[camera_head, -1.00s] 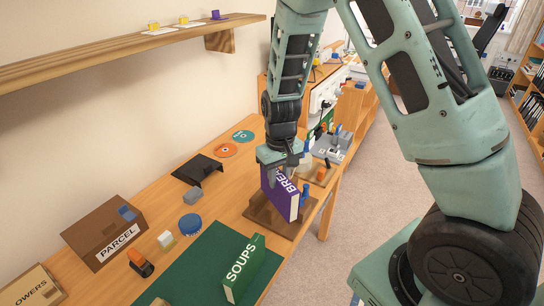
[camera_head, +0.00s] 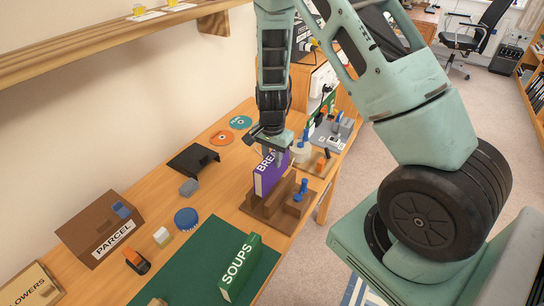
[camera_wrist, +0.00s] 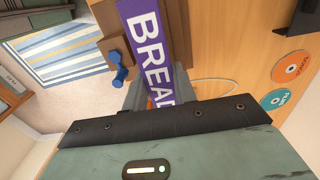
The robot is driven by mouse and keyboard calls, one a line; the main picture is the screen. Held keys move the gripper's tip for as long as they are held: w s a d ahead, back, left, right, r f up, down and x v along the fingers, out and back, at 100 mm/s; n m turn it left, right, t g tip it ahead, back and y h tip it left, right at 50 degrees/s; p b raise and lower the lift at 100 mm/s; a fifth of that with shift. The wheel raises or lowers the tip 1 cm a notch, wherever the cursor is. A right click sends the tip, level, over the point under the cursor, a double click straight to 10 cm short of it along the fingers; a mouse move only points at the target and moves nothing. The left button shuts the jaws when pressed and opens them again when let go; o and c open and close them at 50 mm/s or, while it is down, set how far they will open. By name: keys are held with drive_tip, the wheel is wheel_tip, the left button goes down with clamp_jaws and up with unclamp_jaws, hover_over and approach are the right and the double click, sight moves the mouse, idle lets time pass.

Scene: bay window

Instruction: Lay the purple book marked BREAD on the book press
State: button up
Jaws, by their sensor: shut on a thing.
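The purple book marked BREAD (camera_head: 271,176) is upright with its lettered spine showing in the head view. My gripper (camera_head: 272,143) is shut on its upper part. The brown wooden book press (camera_head: 252,211), with blue handles (camera_head: 301,187), is on the table under and in front of the book. The wrist view shows the book (camera_wrist: 152,40) between my fingers, beside the press (camera_wrist: 113,42) and a blue handle (camera_wrist: 119,72).
A green SOUPS book (camera_head: 240,268) stands on a green mat (camera_head: 185,270) nearer me. Tools crowd the table beyond the press.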

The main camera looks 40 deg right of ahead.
drive_tip(key=shift+f+b, duration=2.45)
drive_tip(key=shift+f, duration=0.95)
drive_tip(key=shift+f, duration=0.55)
idle(1.3)
drive_tip(key=o, duration=1.1)
drive_tip(key=shift+r, duration=0.1)
drive_tip(key=shift+r+p, duration=2.8)
drive_tip(key=shift+r, duration=0.6)
drive_tip(key=shift+a, duration=0.1)
